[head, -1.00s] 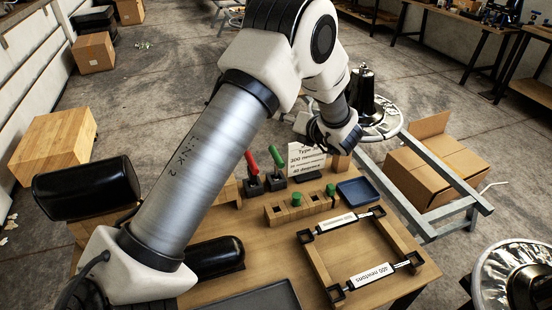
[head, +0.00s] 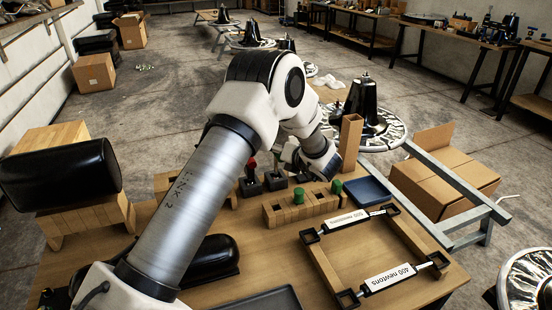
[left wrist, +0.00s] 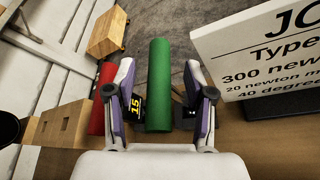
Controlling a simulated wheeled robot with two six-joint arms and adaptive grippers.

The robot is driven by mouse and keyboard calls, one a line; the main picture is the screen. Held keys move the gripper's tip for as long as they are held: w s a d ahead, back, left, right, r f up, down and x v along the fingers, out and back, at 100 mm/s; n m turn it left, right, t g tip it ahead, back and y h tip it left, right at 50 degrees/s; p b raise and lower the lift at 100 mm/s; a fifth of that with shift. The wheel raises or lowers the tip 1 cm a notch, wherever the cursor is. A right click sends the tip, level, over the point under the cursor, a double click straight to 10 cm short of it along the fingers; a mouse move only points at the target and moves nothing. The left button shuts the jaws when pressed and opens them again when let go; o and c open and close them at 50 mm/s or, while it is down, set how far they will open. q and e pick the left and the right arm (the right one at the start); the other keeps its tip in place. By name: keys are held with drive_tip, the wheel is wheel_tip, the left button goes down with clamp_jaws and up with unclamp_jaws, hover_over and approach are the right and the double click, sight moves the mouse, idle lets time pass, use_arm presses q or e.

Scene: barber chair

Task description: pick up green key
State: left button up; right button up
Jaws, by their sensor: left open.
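The green key (left wrist: 158,85) is an upright green cylinder in the left wrist view. It stands between the two fingers of my left gripper (left wrist: 159,100), which is open with a gap on either side of it. The red key (left wrist: 103,98) is just left of the left finger. In the head view my left gripper (head: 290,156) is at the row of black key bases (head: 274,181). My right gripper is not in view.
A white sign (left wrist: 265,50) stands close right of the gripper. A wooden block (head: 285,212) with green pegs, a blue tray (head: 362,190), a wooden post (head: 350,140) and a wooden frame (head: 408,235) are on the table. A black cushion (head: 210,262) lies at left.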

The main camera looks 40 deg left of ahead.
use_arm(q)
drive_tip(key=shift+x, duration=0.9)
drive_tip(key=shift+d+r, duration=0.1)
clamp_jaws()
